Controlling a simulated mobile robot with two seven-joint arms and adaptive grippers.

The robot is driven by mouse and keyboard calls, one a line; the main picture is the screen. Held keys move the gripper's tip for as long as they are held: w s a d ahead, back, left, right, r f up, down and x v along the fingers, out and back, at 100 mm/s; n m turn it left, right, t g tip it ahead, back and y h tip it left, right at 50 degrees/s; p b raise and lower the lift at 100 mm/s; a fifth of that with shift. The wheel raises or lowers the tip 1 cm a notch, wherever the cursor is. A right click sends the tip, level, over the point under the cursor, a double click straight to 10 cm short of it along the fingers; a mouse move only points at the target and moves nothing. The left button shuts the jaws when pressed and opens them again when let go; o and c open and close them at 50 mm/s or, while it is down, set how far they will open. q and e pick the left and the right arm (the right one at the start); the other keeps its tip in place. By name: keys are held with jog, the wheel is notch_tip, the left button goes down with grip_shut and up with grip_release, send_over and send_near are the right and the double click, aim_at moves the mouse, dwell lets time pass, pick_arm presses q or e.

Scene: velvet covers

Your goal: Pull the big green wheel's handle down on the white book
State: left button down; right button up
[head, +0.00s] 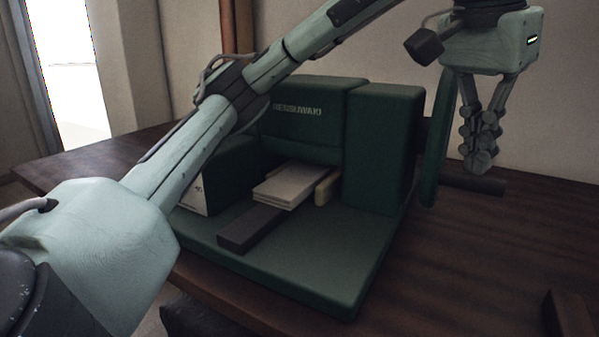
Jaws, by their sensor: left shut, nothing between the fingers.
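The dark green press (300,270), marked with lettering, stands on the table. The white book (285,187) lies flat in its opening, over a dark bar. The big green wheel (432,165) is on the press's right side, seen nearly edge-on. Its dark handle (490,186) sticks out to the right near the wheel's lower part. My left gripper (480,163) points down with its fingers together and nothing between them. Its fingertips are just above the handle in the picture; I cannot tell whether they touch it. My right gripper is not in view.
My left arm crosses in front of the press's left part and hides some of it. The brown wooden table (450,270) is clear in front of the wheel. A dark block (568,315) sits at the lower right. A pale wall is behind.

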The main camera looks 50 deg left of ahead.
pick_arm(q)
notch_tip(320, 180, up, 5)
jog(key=p, duration=0.4)
jog(key=shift+r, duration=0.15)
notch_tip(320, 180, up, 6)
jog(key=shift+p, duration=0.4)
jog(key=shift+r, duration=0.1)
